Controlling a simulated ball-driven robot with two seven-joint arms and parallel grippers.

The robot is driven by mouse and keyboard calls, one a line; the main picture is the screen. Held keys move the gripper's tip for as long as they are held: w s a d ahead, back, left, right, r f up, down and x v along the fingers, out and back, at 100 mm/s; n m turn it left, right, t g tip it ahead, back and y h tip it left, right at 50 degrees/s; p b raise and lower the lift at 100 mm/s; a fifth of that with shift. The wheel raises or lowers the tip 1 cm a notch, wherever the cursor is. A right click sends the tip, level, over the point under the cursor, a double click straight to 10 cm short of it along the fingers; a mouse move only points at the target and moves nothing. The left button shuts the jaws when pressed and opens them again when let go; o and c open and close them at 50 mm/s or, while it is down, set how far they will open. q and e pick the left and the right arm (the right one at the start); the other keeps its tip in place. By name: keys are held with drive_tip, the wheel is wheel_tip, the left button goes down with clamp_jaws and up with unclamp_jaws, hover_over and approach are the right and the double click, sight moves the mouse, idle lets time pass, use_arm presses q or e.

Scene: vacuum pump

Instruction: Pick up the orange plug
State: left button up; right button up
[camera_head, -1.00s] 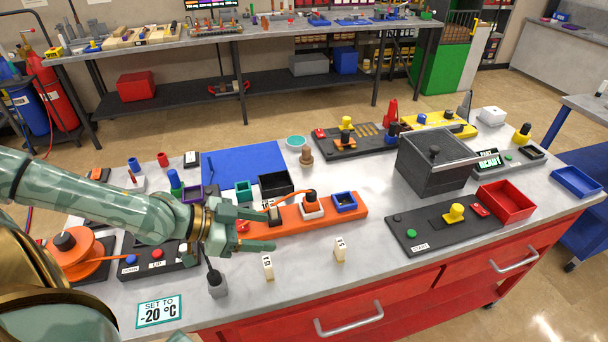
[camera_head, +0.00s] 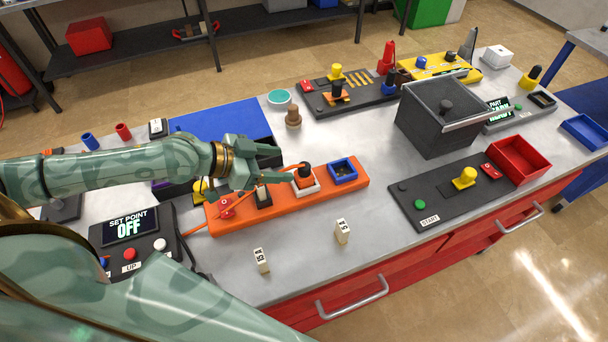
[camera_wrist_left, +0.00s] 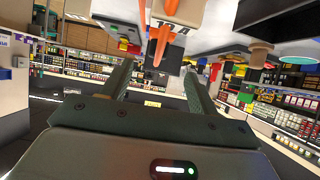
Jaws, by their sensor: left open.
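I cannot tell whether a finger touches the cord. My right gripper is not in view.
A blue-rimmed socket (camera_head: 343,171) is right of the plug, and a red switch (camera_head: 226,204) is at the strip's left. Two small white blocks (camera_head: 342,231) (camera_head: 261,261) stand in front. A dark box (camera_head: 435,118) stands at the right.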

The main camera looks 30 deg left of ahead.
sight(297, 167)
use_arm(q)
drive_tip(key=x, duration=0.8)
drive_tip(key=shift+s+f, duration=0.1)
drive_tip(key=shift+s, duration=0.1)
drive_tip(key=c, duration=1.1)
